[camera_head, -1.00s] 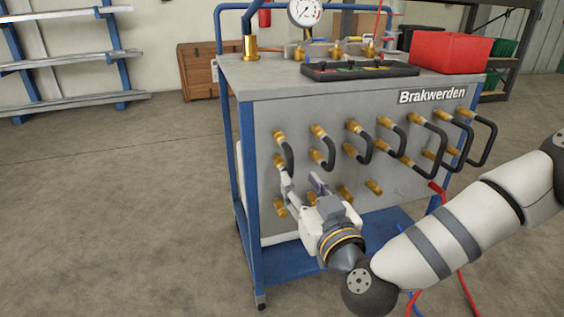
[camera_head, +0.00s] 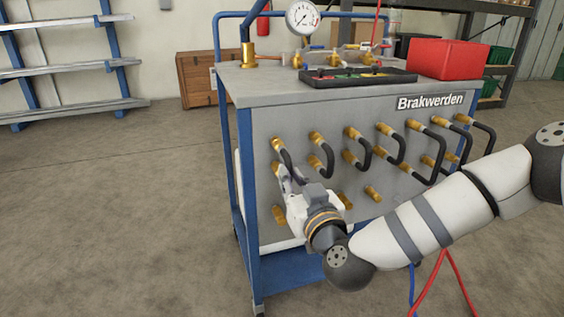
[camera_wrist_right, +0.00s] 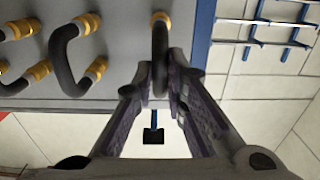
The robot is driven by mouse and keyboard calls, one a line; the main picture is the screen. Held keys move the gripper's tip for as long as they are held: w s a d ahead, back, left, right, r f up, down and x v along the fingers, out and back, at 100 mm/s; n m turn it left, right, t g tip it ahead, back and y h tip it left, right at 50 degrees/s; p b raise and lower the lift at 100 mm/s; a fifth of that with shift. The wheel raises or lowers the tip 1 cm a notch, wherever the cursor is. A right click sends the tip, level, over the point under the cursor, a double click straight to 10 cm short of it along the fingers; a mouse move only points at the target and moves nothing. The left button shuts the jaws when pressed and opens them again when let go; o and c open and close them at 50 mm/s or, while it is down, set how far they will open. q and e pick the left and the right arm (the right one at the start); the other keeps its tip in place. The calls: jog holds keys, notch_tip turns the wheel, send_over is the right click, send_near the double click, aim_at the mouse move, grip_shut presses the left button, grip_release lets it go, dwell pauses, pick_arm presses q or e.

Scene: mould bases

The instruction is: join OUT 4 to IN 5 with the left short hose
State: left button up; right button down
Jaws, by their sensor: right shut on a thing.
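The leftmost short black hose (camera_head: 286,158) hangs from a brass fitting (camera_head: 277,143) at the upper left of the grey panel (camera_head: 262,185). In the right wrist view the same hose (camera_wrist_right: 160,50) runs from its brass fitting down between the two fingers. My right gripper (camera_head: 284,180) is shut on the lower part of this hose, close to the panel; it also shows in the right wrist view (camera_wrist_right: 160,85). The hose's lower end is hidden by the fingers. Bare brass fittings (camera_head: 279,214) sit lower on the panel. The port labels cannot be read. My left gripper is out of view.
Several other curved black hoses (camera_head: 327,160) join fittings to the right of the held one. The cart top carries a black tray (camera_head: 358,78), a red bin (camera_head: 447,59) and a gauge (camera_head: 301,16). Floor left of the cart is free.

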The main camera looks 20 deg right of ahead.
pick_arm(q)
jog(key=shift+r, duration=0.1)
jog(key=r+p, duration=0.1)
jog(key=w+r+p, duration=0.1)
jog(key=p, duration=0.1)
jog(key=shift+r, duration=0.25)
pick_arm(e)
jog(key=s, duration=0.5)
jog(key=shift+d, duration=0.1)
pick_arm(q)
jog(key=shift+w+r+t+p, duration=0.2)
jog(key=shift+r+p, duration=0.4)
jog(key=shift+p, duration=0.2)
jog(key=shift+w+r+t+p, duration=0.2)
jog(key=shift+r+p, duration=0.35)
jog(key=shift+p, duration=0.2)
pick_arm(e)
jog(key=s, duration=0.6)
jog(key=shift+d, duration=0.1)
